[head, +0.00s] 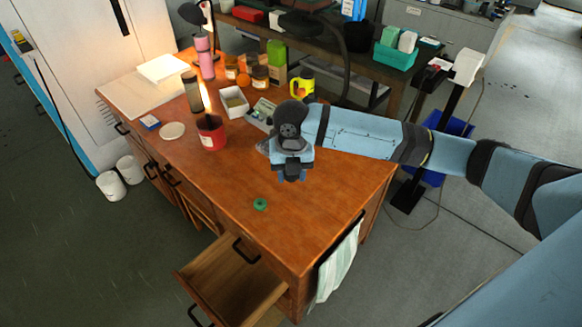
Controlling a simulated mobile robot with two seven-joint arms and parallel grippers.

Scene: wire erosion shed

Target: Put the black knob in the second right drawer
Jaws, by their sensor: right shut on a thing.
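My right gripper (291,176) points down above the middle of the desk (335,190). It is shut on a small dark thing, mostly hidden by the fingers, which looks to be the black knob. The second right drawer (222,272) is pulled out below the desk's closed top right drawer, whose black handle (246,251) shows. The open drawer's wooden inside looks empty. The gripper is above and to the right of this drawer, well apart from it. My left gripper is not in view.
A green ring-shaped thing (260,204) lies on the desk between gripper and drawer. A red pot (211,132), a white box (234,103) and several jars stand farther back. A striped towel (338,264) hangs on the desk's right side. The desk's front right is mostly clear.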

